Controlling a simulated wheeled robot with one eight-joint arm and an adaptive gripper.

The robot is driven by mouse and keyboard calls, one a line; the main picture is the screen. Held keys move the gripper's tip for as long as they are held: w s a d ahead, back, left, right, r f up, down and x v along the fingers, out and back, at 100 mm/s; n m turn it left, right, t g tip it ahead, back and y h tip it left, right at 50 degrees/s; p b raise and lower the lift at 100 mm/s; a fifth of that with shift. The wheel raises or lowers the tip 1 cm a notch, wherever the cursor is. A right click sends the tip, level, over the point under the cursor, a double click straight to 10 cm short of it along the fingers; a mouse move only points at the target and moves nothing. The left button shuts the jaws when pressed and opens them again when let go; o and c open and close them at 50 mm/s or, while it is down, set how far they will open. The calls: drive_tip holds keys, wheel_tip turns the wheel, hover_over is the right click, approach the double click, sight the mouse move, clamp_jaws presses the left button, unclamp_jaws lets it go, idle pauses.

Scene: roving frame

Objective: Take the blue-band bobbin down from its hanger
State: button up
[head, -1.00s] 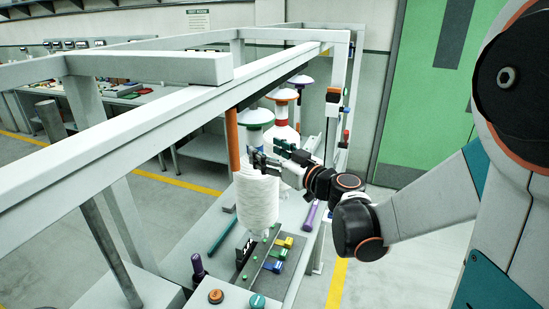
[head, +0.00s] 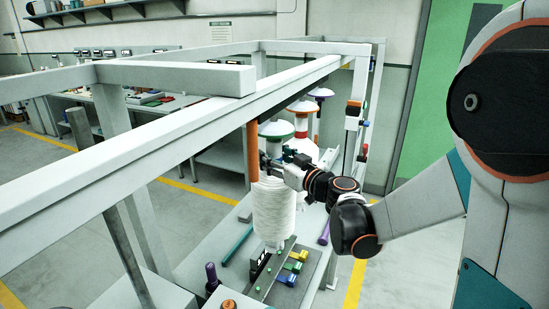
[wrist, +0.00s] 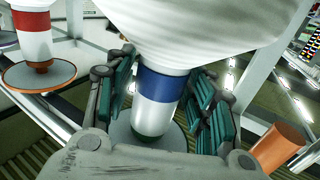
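The blue-band bobbin (head: 272,212), a white yarn package, hangs upright below the green-rimmed hanger disc (head: 276,129). In the wrist view its blue band (wrist: 161,84) shows on the white neck, with the wound body (wrist: 200,25) above it in the picture. My gripper (head: 272,168) is at the neck, above the yarn body. In the wrist view the teal finger pads of my gripper (wrist: 162,92) stand on either side of the neck, apart from it on the left; contact on the right is unclear. The head view hides the blue band.
A red-banded bobbin neck (wrist: 34,38) and its disc are close by in the wrist view. A long white rail (head: 190,122) runs overhead. An orange rod (head: 252,152) stands beside the bobbin. Small coloured blocks (head: 293,267) lie below.

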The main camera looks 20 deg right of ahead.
sight(274, 199)
clamp_jaws()
drive_tip(key=shift+r+p, duration=0.35)
drive_tip(key=shift+r, duration=0.15)
drive_tip(key=shift+w+f, duration=0.1)
drive_tip(key=shift+f, duration=0.1)
idle(0.3)
drive_tip(key=shift+f+b, duration=4.75)
drive_tip(key=shift+f, duration=0.5)
